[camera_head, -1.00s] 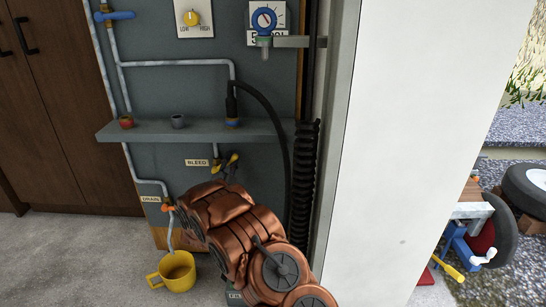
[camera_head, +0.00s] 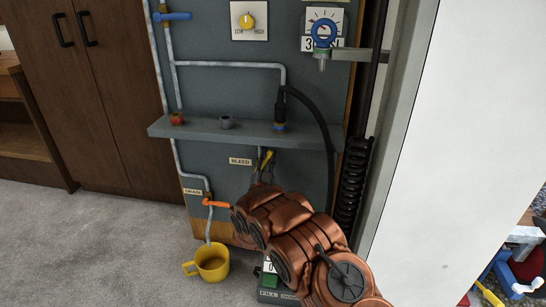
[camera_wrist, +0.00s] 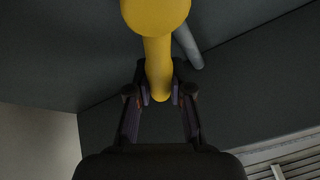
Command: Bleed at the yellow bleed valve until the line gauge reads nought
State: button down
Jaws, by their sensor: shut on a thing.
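The yellow bleed valve handle (camera_head: 267,158) stands right of the BLEED label (camera_head: 240,161), under the shelf. My gripper, hidden mostly behind my copper arm in the head view, shows in the wrist view (camera_wrist: 160,98) with its fingers closed on the yellow handle (camera_wrist: 158,60). A round dial (camera_head: 324,16) is at upper right, partly covered by a blue ring, with a number card below it. The card starts with 3; the rest is obscured. I cannot read the needle surely.
An orange drain handle (camera_head: 216,204) lies left of my arm. A yellow mug (camera_head: 211,262) stands on the floor under the drain pipe. The grey shelf (camera_head: 185,130) juts out above the valve. A black hose hangs at right. Carpet at left is clear.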

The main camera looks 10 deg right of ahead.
jog(key=shift+a, duration=0.15)
jog(key=c, duration=1.3)
grip_release()
jog(key=shift+f, duration=0.1)
jog(key=shift+o, duration=1.3)
jog(key=shift+s, duration=0.1)
jog(key=v, duration=1.1)
jog(key=shift+s+f, duration=0.15)
jog(key=shift+s, duration=0.2)
